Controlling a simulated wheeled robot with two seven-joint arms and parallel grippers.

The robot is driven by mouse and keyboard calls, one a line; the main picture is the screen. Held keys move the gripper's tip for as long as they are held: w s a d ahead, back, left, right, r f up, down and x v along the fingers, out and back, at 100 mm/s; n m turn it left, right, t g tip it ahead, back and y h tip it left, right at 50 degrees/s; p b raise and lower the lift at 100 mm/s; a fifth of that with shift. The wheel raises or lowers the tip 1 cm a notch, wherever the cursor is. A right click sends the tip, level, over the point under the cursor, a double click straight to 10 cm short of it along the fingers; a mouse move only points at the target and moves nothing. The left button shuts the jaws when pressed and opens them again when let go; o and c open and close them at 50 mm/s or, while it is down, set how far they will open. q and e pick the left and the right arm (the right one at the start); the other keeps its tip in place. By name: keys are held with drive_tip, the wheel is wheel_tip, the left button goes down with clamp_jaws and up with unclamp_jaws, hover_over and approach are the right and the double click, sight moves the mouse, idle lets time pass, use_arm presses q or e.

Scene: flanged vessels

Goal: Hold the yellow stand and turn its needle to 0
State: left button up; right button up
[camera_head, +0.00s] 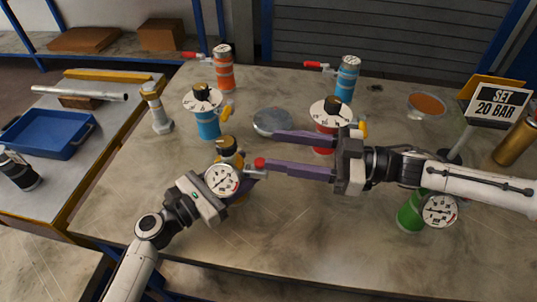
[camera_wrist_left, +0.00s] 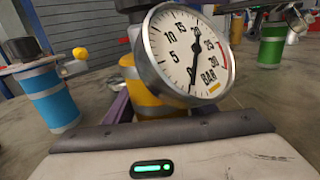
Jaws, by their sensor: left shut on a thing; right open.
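The yellow stand (camera_head: 233,161) is in the middle of the table, with a round white gauge (camera_head: 222,180) on its near side. In the left wrist view the gauge (camera_wrist_left: 186,55) hides part of the yellow body (camera_wrist_left: 152,98). Its dark needle (camera_wrist_left: 193,68) runs between the 20 mark and the 0 mark; I cannot tell which end points. My left gripper (camera_head: 232,186) is shut on the stand's body, its fingers partly hidden. My right gripper (camera_head: 271,150) is open, right of the stand. Its lower fingertip overlaps the red-ended handle (camera_head: 260,163); contact is unclear.
A blue stand (camera_head: 208,125) and red stand (camera_head: 324,138) are behind. A green stand (camera_head: 408,215) with a gauge is under my right arm. Orange (camera_head: 225,76) and blue (camera_head: 347,83) vessels stand farther back. A "SET 20 BAR" sign (camera_head: 496,104) is at right. The front table is clear.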

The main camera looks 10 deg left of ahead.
sight(222, 181)
use_arm(q)
drive_tip(key=shift+f, duration=0.1)
idle(0.7)
drive_tip(key=o, duration=1.6)
drive_tip(key=shift+o, duration=0.2)
drive_tip(key=v, duration=0.7)
drive_tip(key=shift+s+a, duration=0.15)
drive_tip(key=shift+s, duration=0.1)
